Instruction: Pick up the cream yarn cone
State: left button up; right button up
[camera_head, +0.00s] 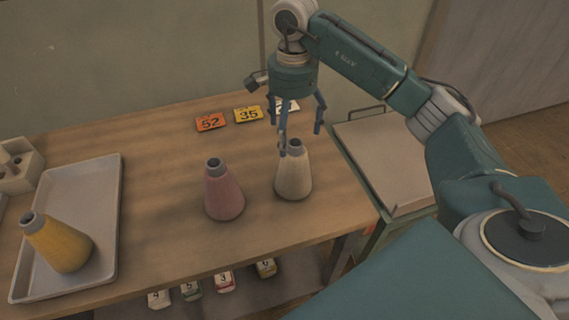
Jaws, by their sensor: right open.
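The cream yarn cone (294,176) stands upright on the wooden table near its right end. It is pale with a grey tip at the top. My right gripper (300,132) points down above and slightly behind the cone, with its fingers spread open and nothing between them. One finger overlaps the cone's grey tip in the picture; I cannot tell whether they touch. My left gripper is not in view.
A pink cone (223,192) stands left of the cream one. Number tags (211,122) lie at the back. A flat panel (384,165) is at the right.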

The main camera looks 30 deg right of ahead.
aim_at(295, 149)
jog(key=shift+s+d+f+p, duration=0.1)
jog(key=shift+s+f+p, duration=0.15)
jog(key=shift+f, duration=0.3)
jog(key=shift+s+f+p, duration=0.15)
jog(key=shift+s+f, duration=0.15)
jog(key=shift+f, duration=0.2)
notch_tip(295, 149, down, 3)
jog(key=shift+s+f+p, duration=0.1)
jog(key=shift+s+p, duration=0.05)
jog(key=shift+p, duration=0.45)
notch_tip(295, 149, down, 4)
jog(key=shift+d+f+p, duration=0.15)
jog(key=shift+p, duration=0.9)
jog(key=shift+f, duration=0.25)
jog(key=c, duration=1.2)
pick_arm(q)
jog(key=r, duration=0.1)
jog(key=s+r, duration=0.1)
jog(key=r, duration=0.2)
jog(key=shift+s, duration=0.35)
pick_arm(e)
jog(key=c, duration=0.8)
